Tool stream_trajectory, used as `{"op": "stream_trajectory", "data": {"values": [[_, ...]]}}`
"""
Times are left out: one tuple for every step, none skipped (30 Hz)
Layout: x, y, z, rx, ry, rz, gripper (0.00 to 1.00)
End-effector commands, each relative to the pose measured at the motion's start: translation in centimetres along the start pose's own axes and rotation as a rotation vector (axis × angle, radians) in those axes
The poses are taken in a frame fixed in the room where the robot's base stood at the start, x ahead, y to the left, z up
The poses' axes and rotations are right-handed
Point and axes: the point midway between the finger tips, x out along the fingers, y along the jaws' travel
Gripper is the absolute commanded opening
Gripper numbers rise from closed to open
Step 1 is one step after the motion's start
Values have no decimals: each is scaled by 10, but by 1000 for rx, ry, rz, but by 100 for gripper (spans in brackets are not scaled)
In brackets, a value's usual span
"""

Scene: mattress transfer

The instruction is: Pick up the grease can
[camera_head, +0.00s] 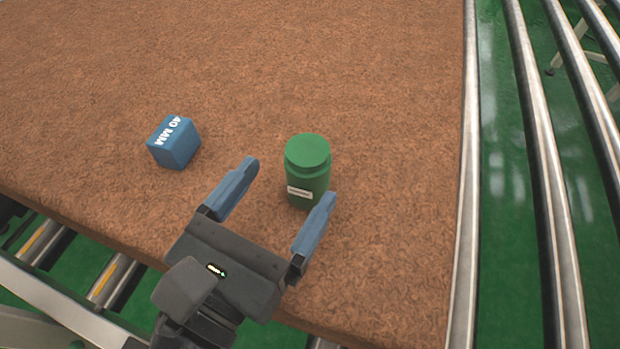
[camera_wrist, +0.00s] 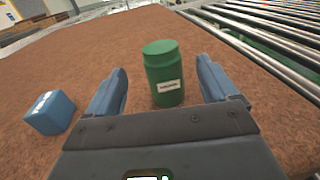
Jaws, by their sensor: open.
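The grease can is a green cylinder (camera_head: 307,165) with a green lid and a small white label, standing upright on the brown mattress (camera_head: 370,90). In the wrist view the can (camera_wrist: 164,75) stands just ahead of my gripper, between the lines of the two fingers and nearer the right one. My gripper (camera_head: 285,190) is open and empty, with its blue fingers spread. In the head view the right fingertip is close beside the can's lower right side; I cannot tell whether it touches. The left fingertip is clear of the can.
A blue block (camera_head: 174,142) marked "40 MM" lies on the mattress to the left of the can; it also shows in the wrist view (camera_wrist: 50,112). Metal rails (camera_head: 545,180) run along the right side over a green floor. The mattress behind the can is clear.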

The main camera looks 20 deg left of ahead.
Motion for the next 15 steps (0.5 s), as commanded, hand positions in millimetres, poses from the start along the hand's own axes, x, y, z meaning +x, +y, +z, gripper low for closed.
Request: {"op": "stream_trajectory", "data": {"values": [[0,0,-11,0,0,0,87],[0,0,-13,0,0,0,87],[0,0,-14,0,0,0,87],[1,0,-14,0,0,0,87],[2,0,-14,0,0,-1,87],[5,0,-14,0,0,-1,87],[8,0,-14,0,0,-2,87],[11,0,-14,0,0,-2,87],[16,0,-14,-1,0,-2,87],[19,0,-14,-1,0,-3,87],[22,-1,-14,-1,0,-3,87],[26,-1,-14,-1,0,-2,87],[28,-1,-14,-1,0,-2,87],[31,-1,-15,0,1,-2,87],[35,-1,-16,0,1,-2,87]]}}
